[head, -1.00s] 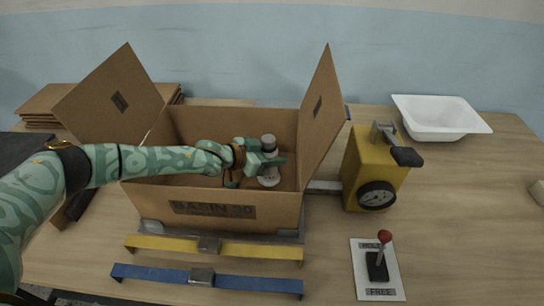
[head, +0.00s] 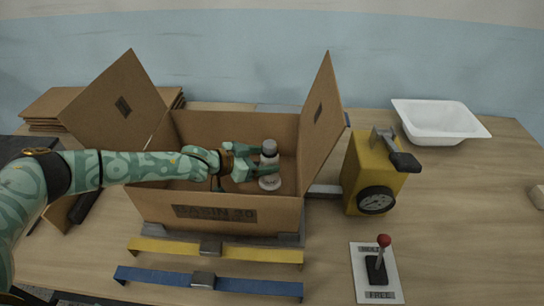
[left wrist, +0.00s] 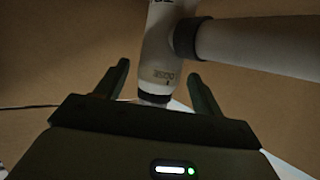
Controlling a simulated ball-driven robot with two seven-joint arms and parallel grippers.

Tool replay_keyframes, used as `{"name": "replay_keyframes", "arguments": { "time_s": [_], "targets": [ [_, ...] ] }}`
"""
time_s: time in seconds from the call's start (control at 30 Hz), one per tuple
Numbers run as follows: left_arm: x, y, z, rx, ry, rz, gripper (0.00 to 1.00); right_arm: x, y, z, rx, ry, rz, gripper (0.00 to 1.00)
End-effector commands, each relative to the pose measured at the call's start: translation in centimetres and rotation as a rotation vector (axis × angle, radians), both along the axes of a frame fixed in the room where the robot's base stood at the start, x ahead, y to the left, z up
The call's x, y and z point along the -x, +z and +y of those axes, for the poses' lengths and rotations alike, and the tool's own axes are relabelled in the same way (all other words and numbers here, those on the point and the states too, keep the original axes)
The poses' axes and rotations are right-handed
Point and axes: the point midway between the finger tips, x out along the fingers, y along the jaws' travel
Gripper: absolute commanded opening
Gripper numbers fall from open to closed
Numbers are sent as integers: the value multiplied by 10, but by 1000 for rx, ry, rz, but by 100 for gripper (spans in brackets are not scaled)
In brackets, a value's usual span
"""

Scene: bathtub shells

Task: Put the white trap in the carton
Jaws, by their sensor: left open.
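The white trap (head: 269,181) stands about upright inside the open carton (head: 160,207), near its right side, with a grey cap on top. My left gripper (head: 262,158) reaches into the carton from the left, its jaws open beside the trap. In the left wrist view the trap (left wrist: 162,60) lies just beyond and between the open fingertips of the left gripper (left wrist: 158,75), with its side pipe running right. Whether a finger touches the trap is unclear. My right gripper is out of view.
A yellow box with a gauge and handle (head: 362,172) stands right of the carton. A white basin (head: 440,121) is at the back right. A red-knobbed lever (head: 378,265) is at front right. Yellow (head: 160,246) and blue (head: 150,277) straps lie in front.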

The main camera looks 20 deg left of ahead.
Motion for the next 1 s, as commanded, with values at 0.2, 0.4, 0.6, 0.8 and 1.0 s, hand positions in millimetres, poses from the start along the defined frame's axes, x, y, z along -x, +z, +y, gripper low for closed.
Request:
{"name": "replay_keyframes", "arguments": {
  "time_s": [0.2, 0.4, 0.6, 0.8, 1.0],
  "targets": [
    [22, 13, 20, 0, 0, 1, 68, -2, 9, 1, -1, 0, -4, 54],
    [25, 14, 22, 1, -1, 1, 68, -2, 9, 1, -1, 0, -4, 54],
    [25, 15, 22, 0, 0, 0, 68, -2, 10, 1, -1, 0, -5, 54],
    [25, 45, 22, 0, 0, -11, 68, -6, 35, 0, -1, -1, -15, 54],
    [25, 83, 22, 0, -1, -22, 68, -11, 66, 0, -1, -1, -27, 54]
  ]
}}
